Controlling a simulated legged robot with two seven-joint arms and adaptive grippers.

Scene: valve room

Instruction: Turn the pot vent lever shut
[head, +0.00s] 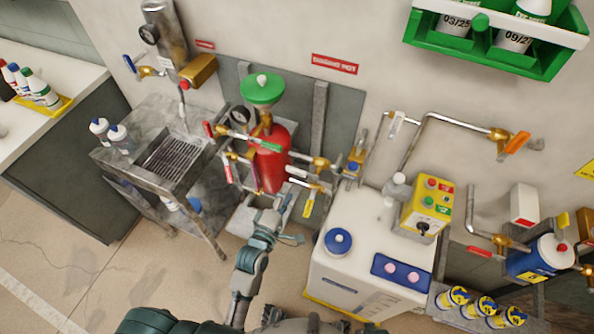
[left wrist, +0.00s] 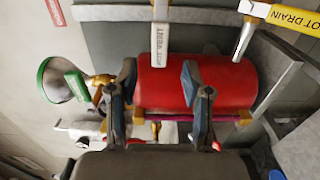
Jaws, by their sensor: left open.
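The pot is a red upright cylinder (head: 270,162) under a green funnel (head: 262,90). It lies sideways in the left wrist view (left wrist: 225,85). The pot vent lever, a white handle marked VENT (left wrist: 160,45), crosses the pot's edge in the left wrist view. A small white handle (head: 297,172) beside the pot in the head view looks like the same lever. My left gripper (head: 279,214) is low in front of the pot. Its two fingers (left wrist: 160,82) are spread and empty, with the vent lever beyond the gap between them, apart from it.
The yellow pot drain lever (left wrist: 295,20) is close by; it also shows in the head view (head: 308,205). Red-handled valves (head: 227,172) crowd the pot's left side. A white tank (head: 350,235) stands right, a steel sink bench (head: 125,165) left. Open floor lies front left.

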